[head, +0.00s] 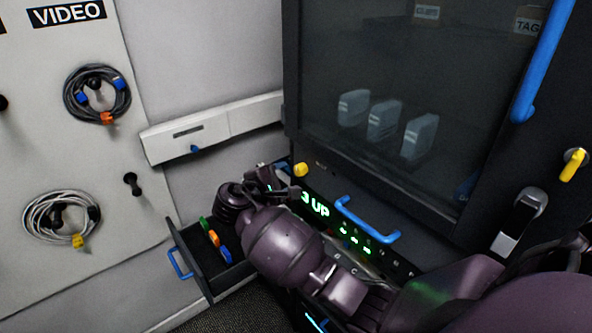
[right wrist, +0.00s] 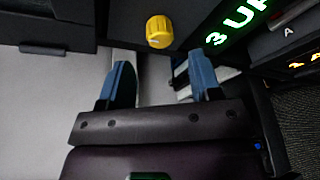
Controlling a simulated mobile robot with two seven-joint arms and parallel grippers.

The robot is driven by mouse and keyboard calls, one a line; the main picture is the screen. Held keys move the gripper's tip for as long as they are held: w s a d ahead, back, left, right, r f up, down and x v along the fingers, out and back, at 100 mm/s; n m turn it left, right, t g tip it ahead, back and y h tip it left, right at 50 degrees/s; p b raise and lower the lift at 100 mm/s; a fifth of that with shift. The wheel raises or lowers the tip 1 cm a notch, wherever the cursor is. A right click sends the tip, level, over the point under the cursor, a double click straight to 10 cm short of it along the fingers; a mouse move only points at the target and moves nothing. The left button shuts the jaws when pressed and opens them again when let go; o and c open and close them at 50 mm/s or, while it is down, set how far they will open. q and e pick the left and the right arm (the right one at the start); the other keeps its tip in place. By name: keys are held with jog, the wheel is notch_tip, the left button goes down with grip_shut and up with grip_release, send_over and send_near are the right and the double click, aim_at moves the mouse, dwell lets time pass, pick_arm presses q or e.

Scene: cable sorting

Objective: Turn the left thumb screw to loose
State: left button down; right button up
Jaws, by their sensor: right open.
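The left thumb screw (head: 300,169) is a yellow ribbed knob at the lower left corner of the dark cabinet front, left of the green-lit display. It also shows at the top of the right wrist view (right wrist: 159,31). My right gripper (right wrist: 160,80) is open and empty, with its two blue fingertips apart. In that view the screw lies beyond the fingertips, roughly centred between them, and is not held. In the head view my right gripper (head: 278,182) is just below and left of the screw, partly hidden by its own wrist. My left gripper is not in view.
Another yellow knob (head: 574,163) is at the far right. Coiled cables (head: 70,100) hang on the left wall panel.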

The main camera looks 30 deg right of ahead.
aim_at(297, 171)
jog(key=x, duration=0.4)
jog(key=shift+d, duration=0.1)
jog(key=shift+p+x, duration=0.3)
jog(key=shift+x, duration=0.6)
jog(key=c, duration=0.9)
jog(key=shift+c, duration=0.2)
